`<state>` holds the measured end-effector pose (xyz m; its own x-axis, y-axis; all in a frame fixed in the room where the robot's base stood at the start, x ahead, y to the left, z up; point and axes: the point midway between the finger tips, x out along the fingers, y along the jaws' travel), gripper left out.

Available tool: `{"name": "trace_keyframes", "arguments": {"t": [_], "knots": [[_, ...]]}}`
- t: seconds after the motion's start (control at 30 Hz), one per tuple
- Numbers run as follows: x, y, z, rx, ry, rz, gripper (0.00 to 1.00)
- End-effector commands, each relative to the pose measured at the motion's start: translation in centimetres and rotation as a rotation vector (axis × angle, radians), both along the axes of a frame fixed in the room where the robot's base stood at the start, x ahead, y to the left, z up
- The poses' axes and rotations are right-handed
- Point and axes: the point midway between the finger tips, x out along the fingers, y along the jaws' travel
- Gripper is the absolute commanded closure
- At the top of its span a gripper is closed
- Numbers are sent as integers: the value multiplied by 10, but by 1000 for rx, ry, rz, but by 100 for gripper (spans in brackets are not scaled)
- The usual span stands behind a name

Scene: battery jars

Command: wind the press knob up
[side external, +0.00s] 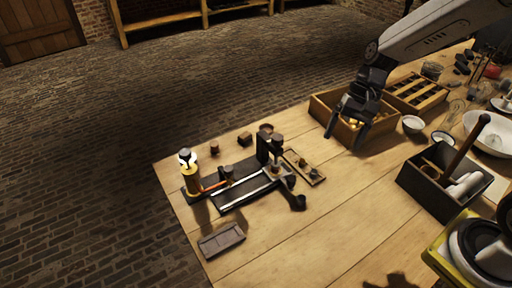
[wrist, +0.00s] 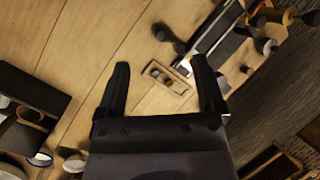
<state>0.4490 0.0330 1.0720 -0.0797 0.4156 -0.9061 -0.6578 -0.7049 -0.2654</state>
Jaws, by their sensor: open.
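A dark press (side external: 263,148) stands on a black base with pale rails, left of the middle in the side view. A dark round knob (side external: 277,141) sits at its top; I cannot tell its wound height. A dark arm with a rounded end (side external: 297,201) reaches out from the press toward the front. In the wrist view part of this device (wrist: 216,38) shows at the upper right, partly behind a finger. My gripper (side external: 345,136) is open and empty, above the table to the right of the press and apart from it. Its two fingers also show in the wrist view (wrist: 160,66).
A small wooden tray with round pieces (side external: 316,177) lies right of the press. Wooden boxes (side external: 322,112) stand near my gripper, and a dark caddy (side external: 428,188) at right. The front table middle is clear.

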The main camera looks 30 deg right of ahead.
Motion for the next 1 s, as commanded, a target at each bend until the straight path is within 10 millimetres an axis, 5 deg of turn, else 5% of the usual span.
{"name": "trace_keyframes", "arguments": {"t": [0.47, 0.8, 1.0], "knots": [[90, 18, 3, 537, 378, -458, 13], [153, -3, 9, 937, 578, -638, 13], [173, -19, 1, 1100, 646, -678, 13]]}}
